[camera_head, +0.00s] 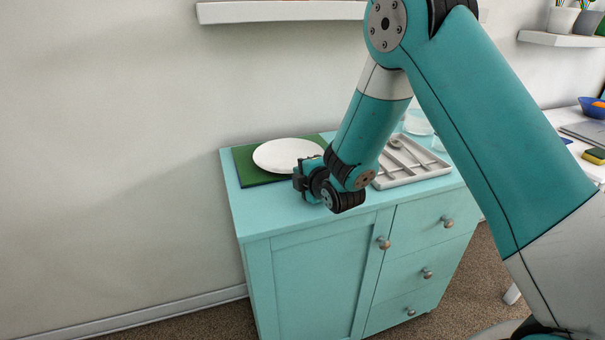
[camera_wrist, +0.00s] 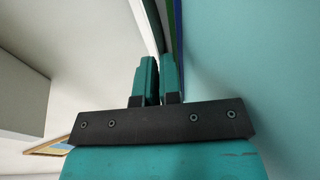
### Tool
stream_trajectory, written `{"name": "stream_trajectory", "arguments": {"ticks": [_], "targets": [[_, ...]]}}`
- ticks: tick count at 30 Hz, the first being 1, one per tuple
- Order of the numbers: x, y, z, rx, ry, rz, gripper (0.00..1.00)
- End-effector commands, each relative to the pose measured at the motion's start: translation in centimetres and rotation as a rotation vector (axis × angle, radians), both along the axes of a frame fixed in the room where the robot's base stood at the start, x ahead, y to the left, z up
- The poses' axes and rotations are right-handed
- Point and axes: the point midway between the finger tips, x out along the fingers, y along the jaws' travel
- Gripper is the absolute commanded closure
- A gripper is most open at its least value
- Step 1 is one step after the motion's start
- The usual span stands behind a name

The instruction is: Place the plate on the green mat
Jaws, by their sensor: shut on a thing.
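A white round plate (camera_head: 286,154) is over the green mat (camera_head: 247,168) on top of the teal cabinet. The mat shows at the plate's left and behind it. My gripper (camera_head: 303,174) is at the plate's near right edge, and my arm hides part of that side. In the wrist view, my gripper's two teal fingers (camera_wrist: 158,78) are close together, shut on the plate's thin pale rim (camera_wrist: 150,30). The mat's dark green edge (camera_wrist: 177,30) shows beside it. I cannot tell whether the plate's underside touches the mat.
A grey cutlery tray (camera_head: 408,165) with utensils lies right of my gripper on the teal cabinet (camera_head: 300,220). Clear glassware (camera_head: 418,123) stands behind it. A white wall shelf (camera_head: 280,11) hangs above. The cabinet top is bare in front of the mat.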

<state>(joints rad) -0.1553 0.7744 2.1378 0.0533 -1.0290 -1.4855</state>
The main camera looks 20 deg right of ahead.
Motion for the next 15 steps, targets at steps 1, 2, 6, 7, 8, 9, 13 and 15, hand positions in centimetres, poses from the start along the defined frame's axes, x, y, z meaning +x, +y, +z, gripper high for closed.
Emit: {"name": "stream_trajectory", "arguments": {"ticks": [1, 2, 6, 7, 8, 9, 13, 15], "targets": [[0.03, 0.01, 0.13, -0.001, -0.002, 0.000, 1.00], [0.02, 0.01, 0.13, -0.001, -0.002, 0.000, 1.00], [-0.03, 0.00, 0.04, 0.000, 0.001, 0.000, 0.72], [-0.03, 0.00, 0.04, 0.000, 0.001, 0.000, 0.69], [-0.03, 0.00, 0.05, 0.000, 0.001, 0.000, 0.69], [-0.02, 0.00, 0.06, 0.000, 0.001, 0.000, 0.69], [-0.02, 0.00, 0.07, 0.000, 0.001, 0.000, 0.69], [-0.09, -0.01, 0.11, 0.000, 0.001, 0.000, 0.69]]}}
